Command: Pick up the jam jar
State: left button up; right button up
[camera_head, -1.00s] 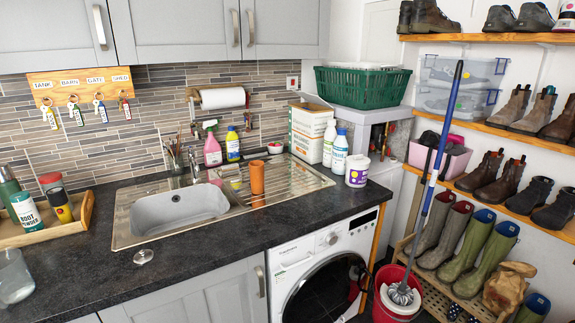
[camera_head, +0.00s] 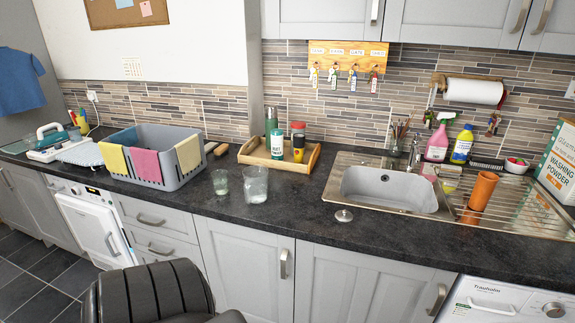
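Two clear glass vessels stand upright on the dark worktop left of the sink. The smaller glass vessel (camera_head: 220,182) is on the left, and the larger glass vessel (camera_head: 255,185) is close to its right. I cannot tell which of them, if either, is the jam jar; no label shows on them. Neither of my grippers is in view.
A grey basket with cloths (camera_head: 190,172) stands to the left. A wooden tray (camera_head: 248,155) with bottles stands behind the glass vessels. The sink (camera_head: 425,199) and a small metal disc (camera_head: 344,215) are to the right. Worktop (camera_head: 295,222) in front is clear.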

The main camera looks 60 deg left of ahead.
aim_at(221, 183)
jog(key=u, duration=1.75)
jog(key=k, duration=0.3)
jog(key=u, duration=0.5)
jog(key=i, duration=0.45)
